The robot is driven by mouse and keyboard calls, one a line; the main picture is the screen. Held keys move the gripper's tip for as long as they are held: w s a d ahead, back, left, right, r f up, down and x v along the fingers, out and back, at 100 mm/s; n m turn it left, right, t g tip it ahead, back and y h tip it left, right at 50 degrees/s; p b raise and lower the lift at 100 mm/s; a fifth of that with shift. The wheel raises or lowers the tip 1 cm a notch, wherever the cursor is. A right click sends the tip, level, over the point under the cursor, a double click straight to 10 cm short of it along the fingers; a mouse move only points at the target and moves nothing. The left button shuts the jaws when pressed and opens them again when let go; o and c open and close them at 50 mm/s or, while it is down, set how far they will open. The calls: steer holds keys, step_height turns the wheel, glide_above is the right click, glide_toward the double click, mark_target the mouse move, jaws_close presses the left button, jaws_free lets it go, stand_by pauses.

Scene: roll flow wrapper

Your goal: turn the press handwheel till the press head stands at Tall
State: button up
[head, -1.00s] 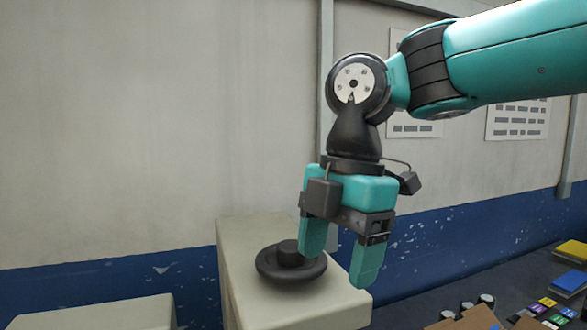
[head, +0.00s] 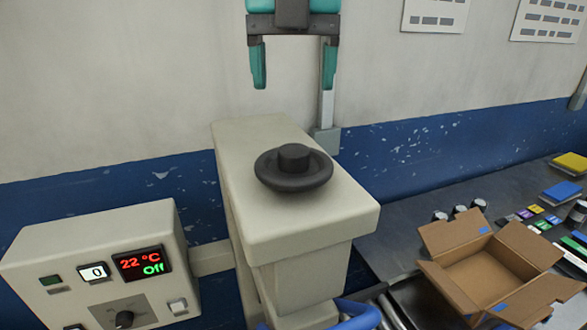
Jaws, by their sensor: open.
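The press handwheel (head: 293,168) is a dark round wheel with a raised hub, lying flat on top of the cream press housing (head: 335,212). My gripper (head: 294,82) is at the top of the head view, pointing down with its two teal fingers spread apart. It is empty and above the handwheel, not touching it. No height scale or Tall mark shows; the press head's position cannot be read from here.
A cream control box (head: 95,262) with lit displays reading 0, 22 °C and Off stands at lower left. An open cardboard box (head: 490,262) sits on the grey bench at right, near several small jars and coloured blocks. The wall is behind.

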mark_target(294, 149)
step_height(294, 149, down, 10)
steer(key=b, duration=0.8)
steer(key=shift+r, duration=0.1)
steer(key=shift+c, duration=0.2)
steer(key=c, duration=0.9)
